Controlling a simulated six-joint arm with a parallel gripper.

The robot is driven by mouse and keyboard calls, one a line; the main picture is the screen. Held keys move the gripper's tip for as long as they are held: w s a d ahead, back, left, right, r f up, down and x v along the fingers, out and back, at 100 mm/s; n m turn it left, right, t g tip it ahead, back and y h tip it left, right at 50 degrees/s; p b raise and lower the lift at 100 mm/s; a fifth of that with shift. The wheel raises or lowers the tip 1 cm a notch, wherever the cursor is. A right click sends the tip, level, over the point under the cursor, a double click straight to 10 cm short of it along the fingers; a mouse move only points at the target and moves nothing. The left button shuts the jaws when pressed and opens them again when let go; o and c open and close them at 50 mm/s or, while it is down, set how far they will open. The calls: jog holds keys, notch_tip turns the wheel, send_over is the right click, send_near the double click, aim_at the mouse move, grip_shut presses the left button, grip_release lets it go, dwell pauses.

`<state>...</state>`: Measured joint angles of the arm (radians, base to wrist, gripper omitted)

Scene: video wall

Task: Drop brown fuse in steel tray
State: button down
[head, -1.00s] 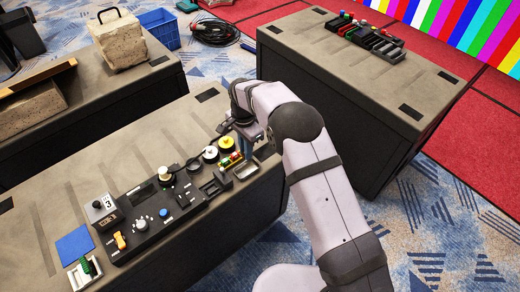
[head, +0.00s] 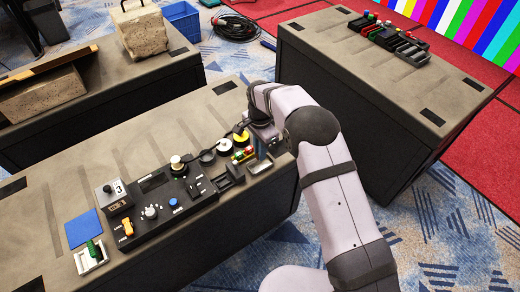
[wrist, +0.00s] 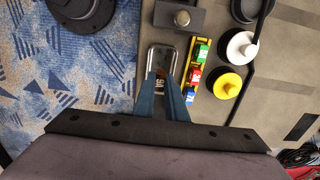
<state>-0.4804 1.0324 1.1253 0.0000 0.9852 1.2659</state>
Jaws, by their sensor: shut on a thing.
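My gripper (wrist: 166,100) has blue fingers and is shut on the brown fuse (wrist: 160,77), of which only a small part shows between the fingertips. The steel tray (wrist: 152,54) is a small, rounded, shiny dish at the front edge of the table. In the wrist view the fingertips and fuse overlap the tray's near half, so the gripper is over it. I cannot tell the exact height. In the head view my gripper (head: 262,150) points down at the tray (head: 261,167), which it partly hides.
A yellow rack (wrist: 191,92) with green, red and blue fuses stands close beside the tray. Yellow (wrist: 227,86) and white (wrist: 241,46) round spools lie beyond it. A black block with a knob (wrist: 181,18) sits past the tray's far end. The table's edge is close by the tray.

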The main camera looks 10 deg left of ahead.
jog(key=shift+f+b, duration=0.9)
jog(key=shift+f, duration=0.65)
jog(key=c, duration=1.7)
grip_release()
jog(key=shift+r, duration=0.15)
jog(key=shift+r+p, duration=2.5)
jog(key=shift+r, duration=0.85)
